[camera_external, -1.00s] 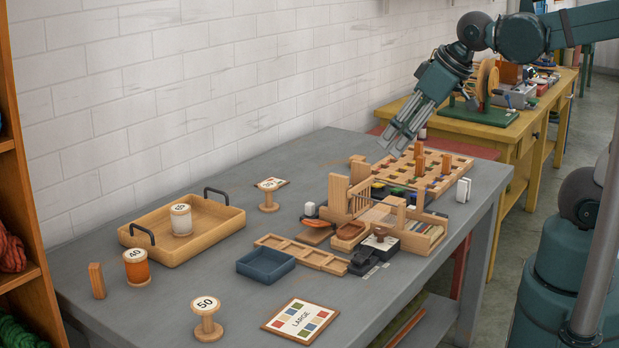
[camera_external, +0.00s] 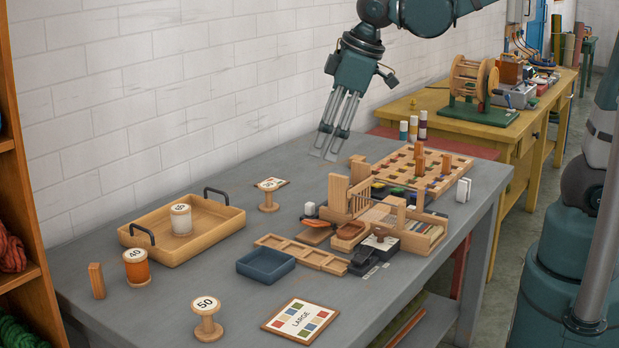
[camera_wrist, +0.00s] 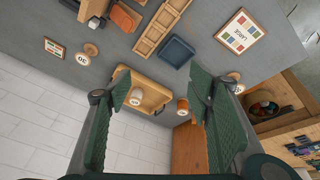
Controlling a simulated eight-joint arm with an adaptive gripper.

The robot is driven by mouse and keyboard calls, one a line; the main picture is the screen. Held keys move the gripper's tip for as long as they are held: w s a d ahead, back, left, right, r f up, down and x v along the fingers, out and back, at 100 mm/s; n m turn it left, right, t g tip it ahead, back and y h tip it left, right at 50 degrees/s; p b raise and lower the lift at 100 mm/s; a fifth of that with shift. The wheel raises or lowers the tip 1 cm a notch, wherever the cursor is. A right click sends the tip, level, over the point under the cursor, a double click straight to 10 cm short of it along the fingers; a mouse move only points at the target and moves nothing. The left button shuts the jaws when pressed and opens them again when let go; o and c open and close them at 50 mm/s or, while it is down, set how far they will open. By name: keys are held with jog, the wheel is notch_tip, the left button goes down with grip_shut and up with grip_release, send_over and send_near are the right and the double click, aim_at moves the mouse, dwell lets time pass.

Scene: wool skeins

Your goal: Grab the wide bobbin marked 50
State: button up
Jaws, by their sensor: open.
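A wide, empty wooden bobbin marked 50 (camera_external: 207,326) stands upright at the table's front left, beside a card reading LARGE (camera_external: 300,320). In the wrist view this bobbin (camera_wrist: 235,77) is partly hidden by the right finger. My gripper (camera_external: 332,156) is open and empty, high above the table's back edge, well away from the wide bobbin.
A handled wooden tray (camera_external: 222,230) holds a white-wound bobbin (camera_external: 181,221). An orange bobbin marked 40 (camera_external: 136,270) and a wooden block (camera_external: 97,281) stand left. A blue tray (camera_external: 266,266) and wooden racks fill the middle. A brick wall (camera_external: 150,90) runs behind.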

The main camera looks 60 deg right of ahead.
jog(key=w+a+f+n+g+p, duration=0.1)
jog(key=w+a+f+n, duration=0.15)
jog(key=a, duration=0.55)
jog(key=w+a+f+n+g+p, duration=0.1)
jog(key=w+a+f+n+p, duration=0.15)
jog(key=a, duration=0.65)
jog(key=n+g+h+p, duration=0.1)
jog(key=n+g+p, duration=0.1)
jog(key=n, duration=0.2)
send_over(205, 304)
jog(key=f, duration=1)
jog(key=shift+d+f, duration=0.25)
jog(key=shift+d, duration=0.15)
jog(key=shift+s+a+f+n, duration=0.15)
jog(key=shift+a+f+n, duration=0.15)
jog(key=shift+a+f, duration=0.2)
jog(key=shift+f, duration=1.25)
jog(key=shift+d+f+b, duration=0.15)
jog(key=shift+f+b, duration=0.4)
jog(key=shift+f, duration=2.05)
